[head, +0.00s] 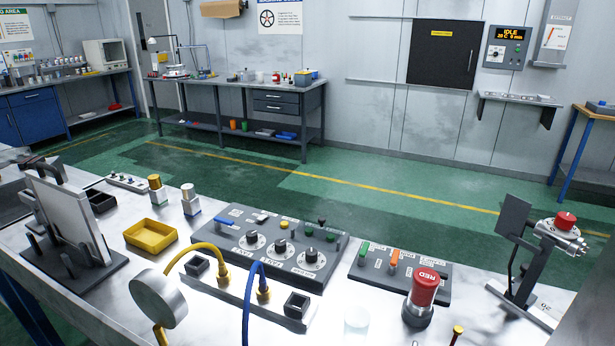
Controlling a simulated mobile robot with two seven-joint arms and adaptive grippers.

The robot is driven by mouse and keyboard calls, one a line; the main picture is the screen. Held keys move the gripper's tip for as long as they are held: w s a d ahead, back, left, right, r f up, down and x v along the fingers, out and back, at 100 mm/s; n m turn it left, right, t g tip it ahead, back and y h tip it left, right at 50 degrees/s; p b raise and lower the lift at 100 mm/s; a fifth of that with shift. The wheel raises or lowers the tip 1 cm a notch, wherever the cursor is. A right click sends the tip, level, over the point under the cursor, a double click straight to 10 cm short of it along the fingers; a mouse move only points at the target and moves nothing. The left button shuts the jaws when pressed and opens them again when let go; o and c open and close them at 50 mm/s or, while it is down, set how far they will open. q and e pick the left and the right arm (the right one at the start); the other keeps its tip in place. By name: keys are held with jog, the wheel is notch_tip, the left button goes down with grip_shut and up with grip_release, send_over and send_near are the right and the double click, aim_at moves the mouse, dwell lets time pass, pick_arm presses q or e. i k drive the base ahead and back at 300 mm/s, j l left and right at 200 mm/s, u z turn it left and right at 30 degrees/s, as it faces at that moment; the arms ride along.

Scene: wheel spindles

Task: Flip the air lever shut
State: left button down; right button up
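No lever in the head view carries a label that I can read as air. A small dark panel (430,278) on the bench holds a green lever (363,250) and an orange lever (393,259), both standing up from it, with small white labels beside them. A larger grey panel (225,243) to its left has several dials and small coloured knobs. Which lever is the air lever, and whether it is open, I cannot tell. Neither of my grippers shows in this view.
Yellow (207,247) and blue (247,300) hoses rise before the larger panel. A yellow tray (151,236) is at left; a stand with a red knob (565,221) is at right.

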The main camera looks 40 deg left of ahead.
aim_at(218, 220)
jog(key=u, duration=1.75)
